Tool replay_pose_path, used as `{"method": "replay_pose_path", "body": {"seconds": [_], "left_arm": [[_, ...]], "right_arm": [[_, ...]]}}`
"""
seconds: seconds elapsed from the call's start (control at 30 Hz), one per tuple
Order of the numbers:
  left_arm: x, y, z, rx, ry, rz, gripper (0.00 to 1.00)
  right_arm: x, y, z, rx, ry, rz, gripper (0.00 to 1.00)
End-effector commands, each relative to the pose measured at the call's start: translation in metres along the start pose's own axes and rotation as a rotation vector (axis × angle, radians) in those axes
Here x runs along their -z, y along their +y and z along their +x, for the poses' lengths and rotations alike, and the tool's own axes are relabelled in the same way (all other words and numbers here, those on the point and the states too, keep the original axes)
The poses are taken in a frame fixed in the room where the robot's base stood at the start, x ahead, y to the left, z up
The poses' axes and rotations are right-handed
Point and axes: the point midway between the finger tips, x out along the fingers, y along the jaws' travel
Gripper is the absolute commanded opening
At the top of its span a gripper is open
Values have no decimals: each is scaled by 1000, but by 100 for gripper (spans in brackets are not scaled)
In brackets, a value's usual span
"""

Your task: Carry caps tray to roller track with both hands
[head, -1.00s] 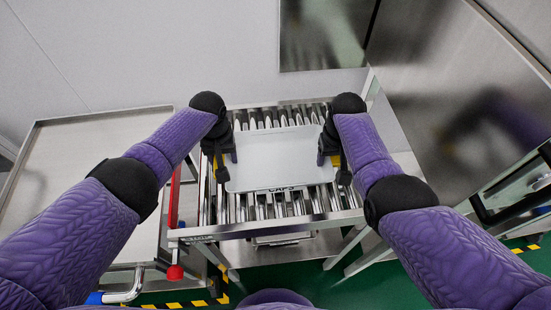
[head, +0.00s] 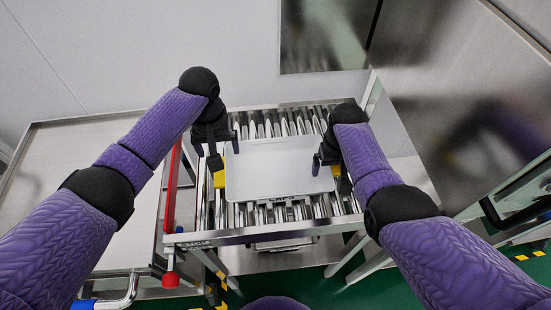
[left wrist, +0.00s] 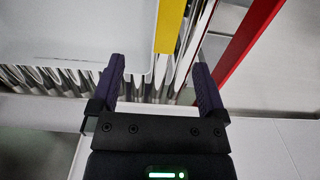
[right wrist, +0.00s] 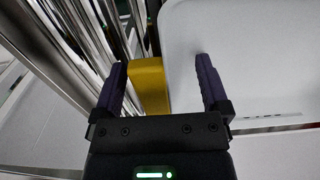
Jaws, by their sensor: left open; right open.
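The white caps tray (head: 278,165) lies flat on the metal roller track (head: 268,125). Its front edge carries a dark, partly legible label. Yellow pieces show at its left and right sides, and one appears in the left wrist view (left wrist: 170,28) and one in the right wrist view (right wrist: 150,86). My left gripper (head: 216,150) is open and empty, raised above the tray's left side. My right gripper (head: 328,168) is open at the tray's right edge; in the right wrist view its fingers (right wrist: 162,82) are spread over the tray's edge and the yellow piece.
A steel table (head: 80,165) stands at the left. A steel cabinet (head: 460,90) stands close on the right. A wall is behind the track.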

Motion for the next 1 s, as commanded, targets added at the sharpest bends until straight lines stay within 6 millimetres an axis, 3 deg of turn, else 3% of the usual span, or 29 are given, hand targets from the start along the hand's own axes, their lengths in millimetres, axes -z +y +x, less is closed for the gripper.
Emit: {"method": "replay_pose_path", "body": {"seconds": [0.13, 0.33, 0.47, 0.6, 0.73, 1.0], "left_arm": [[1, 0, -32, -1, 3, 0, 95], [0, 0, -45, 1, -1, 1, 95], [0, 0, -45, 0, -1, 1, 95], [0, 0, -45, 0, -1, 1, 95], [0, 0, -45, 0, -1, 1, 95], [0, 0, -45, 0, -1, 1, 95]], "right_arm": [[0, 0, 0, 0, 0, 0, 95], [1, 0, -7, 0, 2, 0, 95], [0, 0, -31, 0, 5, 0, 95], [1, 0, -74, 0, 7, 0, 95], [1, 0, -103, 0, 4, 0, 95], [0, 0, -120, 0, -1, 0, 95]]}}
